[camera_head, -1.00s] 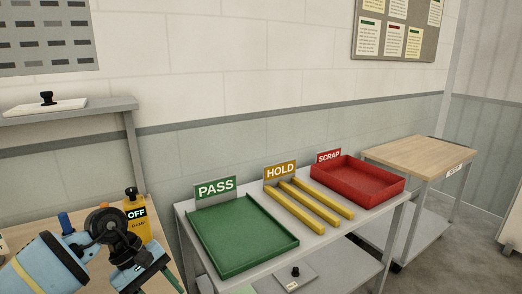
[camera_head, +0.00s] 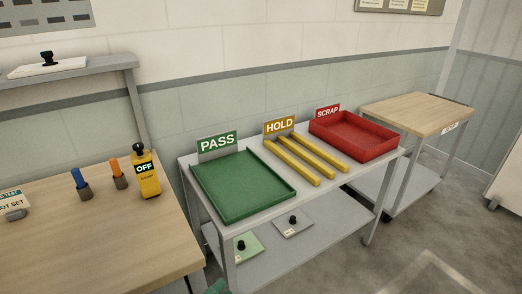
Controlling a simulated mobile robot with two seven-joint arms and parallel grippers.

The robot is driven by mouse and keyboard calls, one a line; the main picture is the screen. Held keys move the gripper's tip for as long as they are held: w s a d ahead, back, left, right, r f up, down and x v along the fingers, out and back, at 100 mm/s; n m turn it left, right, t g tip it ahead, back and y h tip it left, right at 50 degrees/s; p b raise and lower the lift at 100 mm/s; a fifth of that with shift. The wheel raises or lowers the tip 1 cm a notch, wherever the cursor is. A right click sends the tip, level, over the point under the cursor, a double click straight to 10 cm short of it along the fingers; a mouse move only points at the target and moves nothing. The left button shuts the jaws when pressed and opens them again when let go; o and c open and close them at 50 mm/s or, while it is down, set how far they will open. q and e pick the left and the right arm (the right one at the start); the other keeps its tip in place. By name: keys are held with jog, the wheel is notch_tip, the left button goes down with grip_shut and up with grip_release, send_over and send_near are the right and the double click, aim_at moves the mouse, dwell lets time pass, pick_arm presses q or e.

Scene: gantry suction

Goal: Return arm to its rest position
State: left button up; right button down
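Neither of my grippers shows in the head view now. A wooden-topped bench (camera_head: 90,235) fills the lower left. On it stand a yellow box marked OFF (camera_head: 148,178) with a black knob, an orange-topped piece (camera_head: 117,172) and a blue-topped piece (camera_head: 82,184). A small dark green shape shows at the bottom edge, and I cannot tell what it is.
A grey cart (camera_head: 300,212) holds an empty green PASS tray (camera_head: 243,187), yellow HOLD rails (camera_head: 305,160) and an empty red SCRAP tray (camera_head: 353,135). Two knobbed plates lie on its lower shelf. A wooden-topped table (camera_head: 420,112) stands at the right.

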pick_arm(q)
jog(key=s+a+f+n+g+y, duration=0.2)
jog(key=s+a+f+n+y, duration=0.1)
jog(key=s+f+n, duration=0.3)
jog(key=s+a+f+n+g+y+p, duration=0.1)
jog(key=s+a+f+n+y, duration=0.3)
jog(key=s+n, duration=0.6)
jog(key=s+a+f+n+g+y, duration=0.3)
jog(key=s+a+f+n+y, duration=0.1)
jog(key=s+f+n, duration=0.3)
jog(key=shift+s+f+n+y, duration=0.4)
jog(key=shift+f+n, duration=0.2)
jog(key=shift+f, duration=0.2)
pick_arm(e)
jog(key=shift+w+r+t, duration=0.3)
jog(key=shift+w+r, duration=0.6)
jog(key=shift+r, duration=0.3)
